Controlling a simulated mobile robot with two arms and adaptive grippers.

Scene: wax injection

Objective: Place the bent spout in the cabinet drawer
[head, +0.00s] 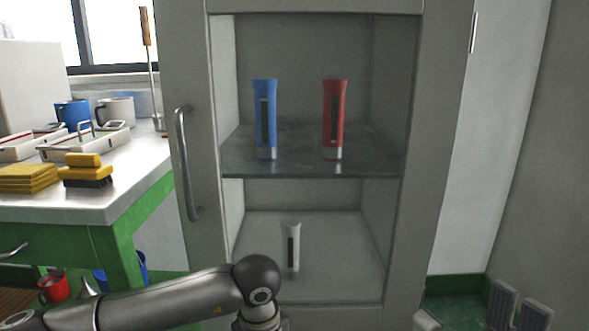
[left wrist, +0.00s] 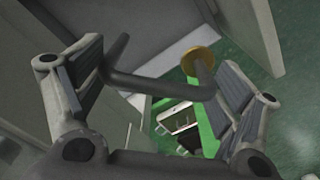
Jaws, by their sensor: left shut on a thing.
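The bent spout (left wrist: 155,87) is a dark tube with a brass-coloured round end, seen in the left wrist view. My left gripper (left wrist: 165,95) is shut on it; the tube spans between the two ridged fingers. In the head view my left arm enters from the left, but its gripper and the spout are below the frame. Two grey ridged fingertips of my right gripper (head: 518,305) show at the lower right, apart, with nothing seen between them. The grey cabinet (head: 190,70) stands in the middle of the head view. I cannot make out its drawer.
A vertical handle (head: 185,165) is on the cabinet's left. A green bench (head: 100,212) with brushes, trays and mugs is at left.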

